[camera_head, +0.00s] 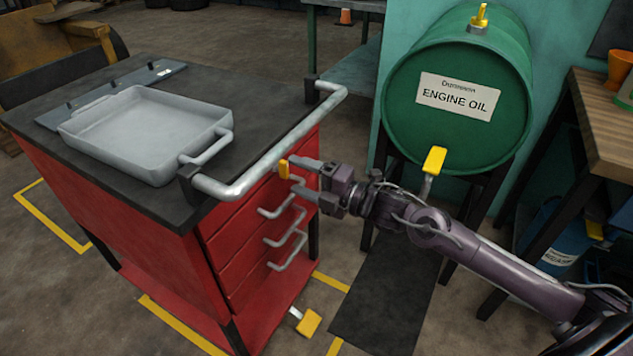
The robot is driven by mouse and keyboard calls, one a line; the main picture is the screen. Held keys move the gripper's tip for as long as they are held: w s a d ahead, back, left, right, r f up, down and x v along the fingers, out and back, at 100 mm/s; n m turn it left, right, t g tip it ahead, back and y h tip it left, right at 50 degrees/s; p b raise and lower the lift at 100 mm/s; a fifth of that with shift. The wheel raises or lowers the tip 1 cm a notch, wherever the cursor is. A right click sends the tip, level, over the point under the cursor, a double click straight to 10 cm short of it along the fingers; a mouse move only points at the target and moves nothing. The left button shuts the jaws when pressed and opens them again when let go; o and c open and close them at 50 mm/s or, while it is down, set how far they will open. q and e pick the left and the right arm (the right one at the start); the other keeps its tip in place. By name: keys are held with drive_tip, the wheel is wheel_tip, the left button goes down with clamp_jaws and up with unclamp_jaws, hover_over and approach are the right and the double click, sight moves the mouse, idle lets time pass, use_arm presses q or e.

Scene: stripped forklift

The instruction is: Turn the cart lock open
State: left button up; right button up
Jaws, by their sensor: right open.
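The red cart (120,220) with a dark top stands at the left and center. A small yellow piece (284,169), which looks like the cart lock, sits high on the drawer front, just below the grey push handle (270,160). My right gripper (299,176) is open, its fingers pointing left at the drawer front. Its upper fingertip is right beside the yellow piece; I cannot tell whether they touch. Nothing shows between the fingers. My left gripper is not in view.
A grey tray (145,125) sits on the cart top. Drawer handles (285,238) stick out below my gripper. A yellow pedal (308,322) is low by the cart. A green engine oil drum (460,130) stands behind my right arm, and a wooden bench (605,120) is at the right.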

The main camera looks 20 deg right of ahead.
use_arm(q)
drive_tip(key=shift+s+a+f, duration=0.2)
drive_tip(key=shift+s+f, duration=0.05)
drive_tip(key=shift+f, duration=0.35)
use_arm(e)
drive_tip(key=shift+v, duration=2.7)
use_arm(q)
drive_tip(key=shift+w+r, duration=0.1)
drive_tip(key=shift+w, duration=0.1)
